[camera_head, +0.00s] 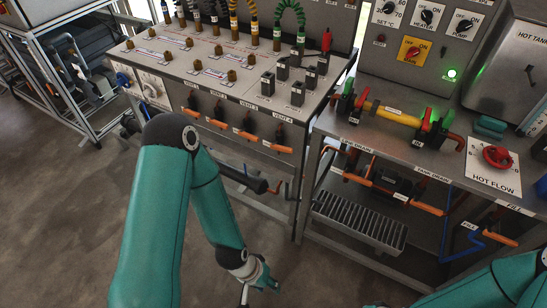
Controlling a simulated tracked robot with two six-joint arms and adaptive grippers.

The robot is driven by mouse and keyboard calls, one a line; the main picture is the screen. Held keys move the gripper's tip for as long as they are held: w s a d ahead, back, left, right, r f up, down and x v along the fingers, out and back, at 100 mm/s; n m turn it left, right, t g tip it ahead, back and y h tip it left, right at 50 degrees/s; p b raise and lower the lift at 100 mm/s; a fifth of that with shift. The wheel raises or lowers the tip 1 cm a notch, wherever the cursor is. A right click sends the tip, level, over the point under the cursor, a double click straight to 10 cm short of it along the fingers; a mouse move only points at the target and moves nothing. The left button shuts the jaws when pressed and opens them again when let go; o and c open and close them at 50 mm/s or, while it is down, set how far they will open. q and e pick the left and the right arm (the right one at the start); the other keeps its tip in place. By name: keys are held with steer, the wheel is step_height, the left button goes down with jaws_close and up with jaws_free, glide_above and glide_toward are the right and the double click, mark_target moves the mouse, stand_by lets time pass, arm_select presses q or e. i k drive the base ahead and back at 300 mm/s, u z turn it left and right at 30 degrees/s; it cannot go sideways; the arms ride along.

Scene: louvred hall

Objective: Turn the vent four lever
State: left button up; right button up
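The vent four lever is an orange handle (277,147) on a black valve at the right end of a row of similar levers. The row is on the front panel of the left bench, and the label VENT 4 is above this valve. The handle lies roughly level, pointing left. My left gripper (259,284) is low in the picture, well below the lever and apart from it, pointing down near the floor. Its fingers are small and partly cut off, so I cannot tell whether it is open. My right arm shows at the lower right; its gripper is out of view.
Other orange vent levers (246,134) sit left of vent four. A black cylinder (243,179) and an orange crank-like pipe (276,188) are under the bench. The right bench holds a yellow pipe (398,116) and a red wheel (497,156). Bare floor (75,220) is at left.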

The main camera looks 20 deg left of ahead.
mark_target(275, 146)
steer(key=z, duration=0.15)
steer(key=i, duration=0.9)
steer(key=u, duration=0.05)
